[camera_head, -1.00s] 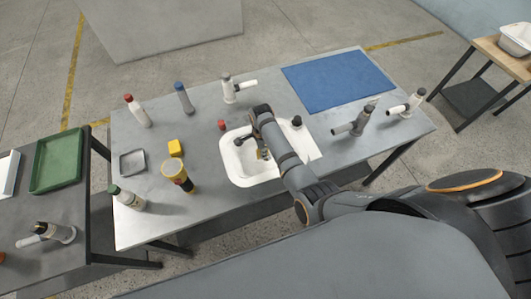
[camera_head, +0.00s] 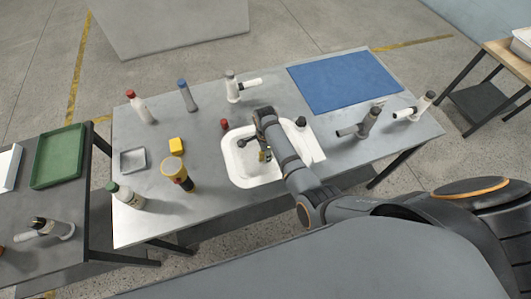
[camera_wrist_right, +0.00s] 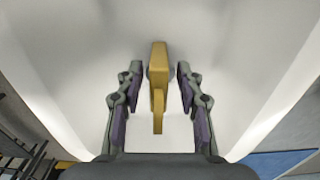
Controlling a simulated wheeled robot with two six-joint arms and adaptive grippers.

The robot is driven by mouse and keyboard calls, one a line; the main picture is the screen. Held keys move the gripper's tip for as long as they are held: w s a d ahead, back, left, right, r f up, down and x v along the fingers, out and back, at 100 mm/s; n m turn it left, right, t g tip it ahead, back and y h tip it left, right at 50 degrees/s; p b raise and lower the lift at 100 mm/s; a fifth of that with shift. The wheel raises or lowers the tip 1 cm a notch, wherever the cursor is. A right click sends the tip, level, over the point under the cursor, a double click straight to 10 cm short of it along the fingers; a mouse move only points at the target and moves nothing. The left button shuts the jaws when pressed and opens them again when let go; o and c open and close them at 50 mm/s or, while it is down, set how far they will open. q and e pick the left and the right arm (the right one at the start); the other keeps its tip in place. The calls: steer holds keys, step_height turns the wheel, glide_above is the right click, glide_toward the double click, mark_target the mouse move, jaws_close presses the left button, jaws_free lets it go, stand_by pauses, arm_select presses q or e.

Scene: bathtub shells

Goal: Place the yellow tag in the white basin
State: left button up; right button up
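The yellow tag (camera_wrist_right: 158,85) is a flat, narrow piece that hangs or stands between the fingers of my right gripper (camera_wrist_right: 158,98) in the right wrist view. The fingers are apart, with a gap on each side of the tag. The white basin (camera_head: 239,173) is set in the grey table in the head view. Its pale walls (camera_wrist_right: 245,45) surround the tag and fingers in the right wrist view. In the head view my right gripper (camera_head: 262,152) is over the basin, partly hidden by its arm. Whether the tag touches the basin floor is unclear. My left gripper is out of view.
A side table with a green tray (camera_head: 57,157) is at left.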

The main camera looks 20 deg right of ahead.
step_height(320, 180, up, 7)
steer(key=p, duration=0.6)
steer(key=shift+w+r, duration=0.1)
steer(key=shift+r, duration=0.1)
step_height(320, 180, up, 4)
steer(key=shift+f+b, duration=0.1)
steer(key=shift+b, duration=0.4)
steer(key=shift+r, duration=0.55)
